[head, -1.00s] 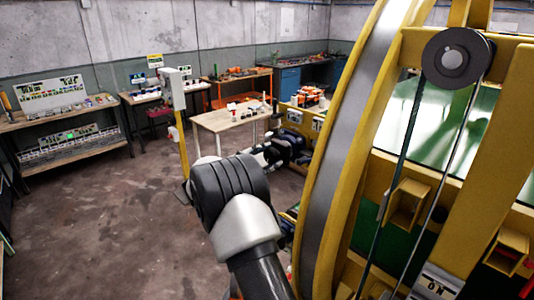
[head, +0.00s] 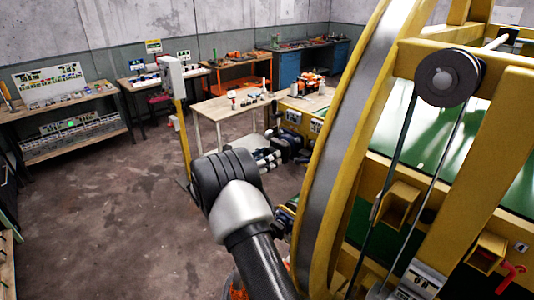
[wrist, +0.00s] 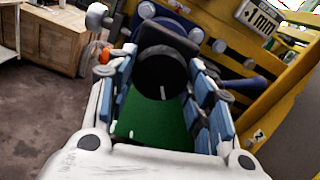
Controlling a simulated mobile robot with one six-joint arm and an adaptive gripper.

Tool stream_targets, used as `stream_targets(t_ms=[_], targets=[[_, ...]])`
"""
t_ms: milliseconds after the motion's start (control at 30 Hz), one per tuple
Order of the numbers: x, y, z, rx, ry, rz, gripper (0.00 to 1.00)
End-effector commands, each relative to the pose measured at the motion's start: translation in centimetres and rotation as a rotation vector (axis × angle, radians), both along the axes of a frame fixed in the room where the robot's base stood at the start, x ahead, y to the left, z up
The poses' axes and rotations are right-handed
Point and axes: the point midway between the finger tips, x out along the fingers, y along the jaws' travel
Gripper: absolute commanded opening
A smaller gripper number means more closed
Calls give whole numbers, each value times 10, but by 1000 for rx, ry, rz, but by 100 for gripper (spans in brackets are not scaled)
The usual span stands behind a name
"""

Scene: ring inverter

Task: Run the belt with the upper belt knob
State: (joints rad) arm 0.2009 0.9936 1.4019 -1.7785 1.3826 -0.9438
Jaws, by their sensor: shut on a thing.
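In the wrist view, my gripper (wrist: 164,76) has its two blue-padded fingers on either side of a round black knob (wrist: 161,72) with a short white mark on its face. It is shut on this knob, and the fingers hide the knob's sides. I cannot tell from the picture whether this is the upper of the belt knobs. In the head view my arm reaches toward the yellow machine (head: 330,150), and the gripper cannot be made out clearly there. A dark pulley (head: 448,77) with a thin belt (head: 396,155) is on the machine's right side.
The big yellow ring with its grey band (head: 345,130) stands close to the right of my arm. A yellow post with a grey box (head: 172,82) and a wooden table (head: 222,104) stand beyond. Workbenches line the walls. The floor (head: 110,215) at left is clear.

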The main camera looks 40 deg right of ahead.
Motion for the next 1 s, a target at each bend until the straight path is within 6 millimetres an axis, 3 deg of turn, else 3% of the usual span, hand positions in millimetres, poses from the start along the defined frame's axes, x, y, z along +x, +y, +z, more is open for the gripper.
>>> stream_targets(t_ms=[400, 1000], targets=[[-1, 0, -1, -16, 222, 0, 24], [-1, 0, -2, -18, 263, -1, 24]])
